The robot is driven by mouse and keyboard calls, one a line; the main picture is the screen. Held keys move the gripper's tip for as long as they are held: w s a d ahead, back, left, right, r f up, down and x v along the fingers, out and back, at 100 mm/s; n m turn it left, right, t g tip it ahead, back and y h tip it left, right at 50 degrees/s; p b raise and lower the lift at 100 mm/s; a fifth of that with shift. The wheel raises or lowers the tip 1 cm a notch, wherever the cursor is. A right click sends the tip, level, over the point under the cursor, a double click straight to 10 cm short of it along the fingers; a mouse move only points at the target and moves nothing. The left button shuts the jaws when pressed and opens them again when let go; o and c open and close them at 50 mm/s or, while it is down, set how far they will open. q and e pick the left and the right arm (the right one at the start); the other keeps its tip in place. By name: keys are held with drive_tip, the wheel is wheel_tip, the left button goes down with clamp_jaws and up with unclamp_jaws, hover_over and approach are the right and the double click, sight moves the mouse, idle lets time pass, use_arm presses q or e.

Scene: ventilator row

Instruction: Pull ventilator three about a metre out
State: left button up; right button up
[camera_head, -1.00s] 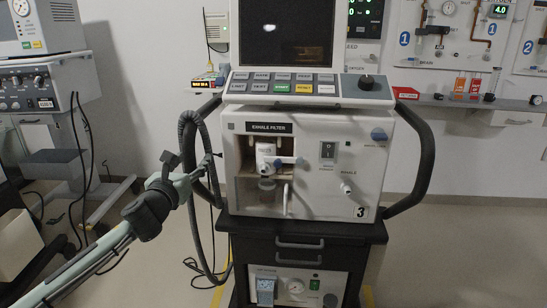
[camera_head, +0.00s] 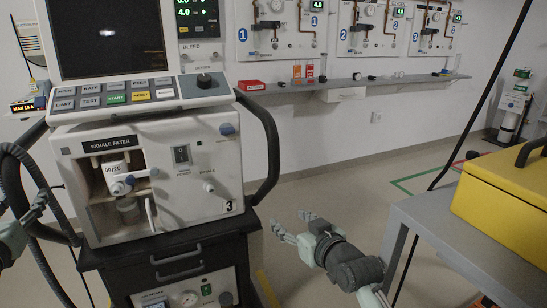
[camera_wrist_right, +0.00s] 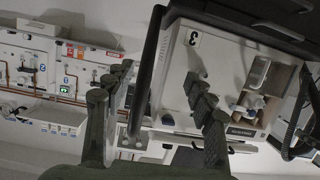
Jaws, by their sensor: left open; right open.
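Ventilator three (camera_head: 170,190), a white unit marked 3 on a black cart, stands upright at left in the head view, with black curved handles on both sides. Its right handle (camera_head: 268,145) also shows in the right wrist view (camera_wrist_right: 148,70), where the ventilator appears upside down. My right gripper (camera_head: 290,221) is open and empty, right of the cart and apart from the handle; its spread fingers show in the wrist view (camera_wrist_right: 160,80). My left gripper (camera_head: 38,208) is open at the left picture edge, by the left handle (camera_head: 18,175) and hose; contact cannot be told.
A grey table (camera_head: 440,225) with a yellow case (camera_head: 510,185) stands close at right. A wall shelf (camera_head: 350,85) with bottles runs behind under gas panels. Open floor (camera_head: 340,200) lies between the ventilator and the table.

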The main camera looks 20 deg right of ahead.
sight(276, 159)
wheel_tip(276, 159, up, 10)
drive_tip(key=w+d+t, duration=0.1)
drive_tip(key=w+t, duration=0.1)
drive_tip(key=t, duration=0.1)
drive_tip(key=shift+m, duration=0.3)
drive_tip(key=shift+w+d+r, duration=0.1)
drive_tip(key=shift+w, duration=3.05)
drive_tip(key=shift+w+d, duration=0.1)
drive_tip(key=shift+w, duration=3)
use_arm(q)
drive_tip(key=shift+c, duration=0.5)
use_arm(e)
drive_tip(key=shift+c, duration=0.5)
use_arm(q)
clamp_jaws()
use_arm(e)
clamp_jaws()
